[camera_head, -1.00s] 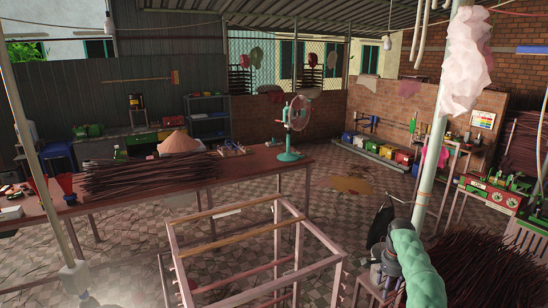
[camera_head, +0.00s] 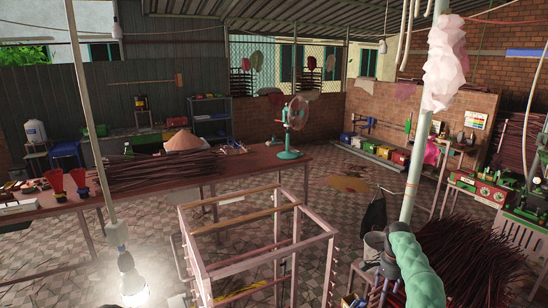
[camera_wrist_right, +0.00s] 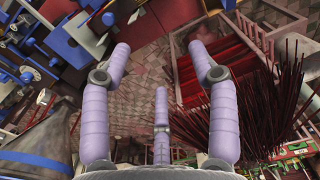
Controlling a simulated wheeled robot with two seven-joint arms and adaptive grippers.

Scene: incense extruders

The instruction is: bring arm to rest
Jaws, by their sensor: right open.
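My right arm shows in the head view as a mint-green link with a grey joint (camera_head: 402,227) at the lower right. My right gripper (camera_wrist_right: 160,62) shows clearly in the right wrist view. Its lavender fingers are spread apart, with two long ones at the sides and one shorter between them. It is open, and nothing is between the fingers. The patterned tile floor (camera_wrist_right: 150,70) lies beyond it. My left arm and left gripper are not in view.
A pink metal frame (camera_head: 258,268) stands just ahead, left of my arm. A pale upright pole (camera_head: 416,175) rises behind the arm, and dark incense bundles (camera_head: 470,262) lie to its right.

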